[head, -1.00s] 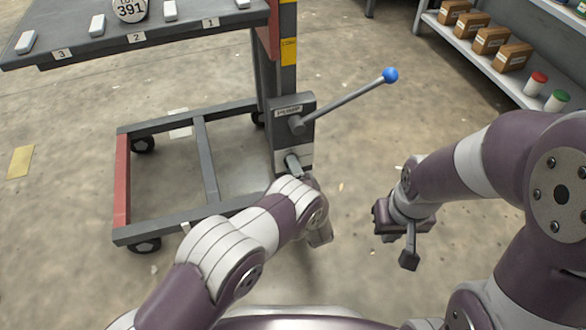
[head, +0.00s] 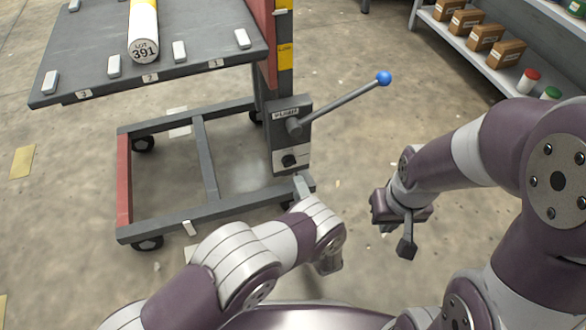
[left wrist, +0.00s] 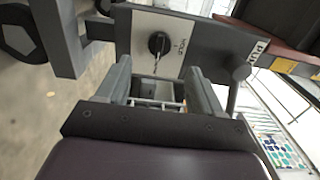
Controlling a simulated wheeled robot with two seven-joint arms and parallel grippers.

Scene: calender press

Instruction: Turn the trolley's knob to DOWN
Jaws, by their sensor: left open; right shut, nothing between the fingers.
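The trolley's knob (head: 289,160) is a small dark round knob on a pale plate low on the grey pump box (head: 290,108). In the left wrist view the knob (left wrist: 158,43) shows beside the word HOLD; I cannot tell which way it points. My left gripper (head: 303,185) is just below and in front of the knob, apart from it. Its fingers (left wrist: 160,78) are open and empty, one on each side below the knob in the left wrist view. My right gripper (head: 407,248) is shut and empty, off to the right above the floor.
A lever with a blue ball (head: 384,78) sticks out right from the pump box. The trolley deck (head: 100,80) carries a yellow-and-white roll marked 391 (head: 144,48) and pale blocks. A shelf (head: 470,58) with boxes stands at the back right. Floor between is clear.

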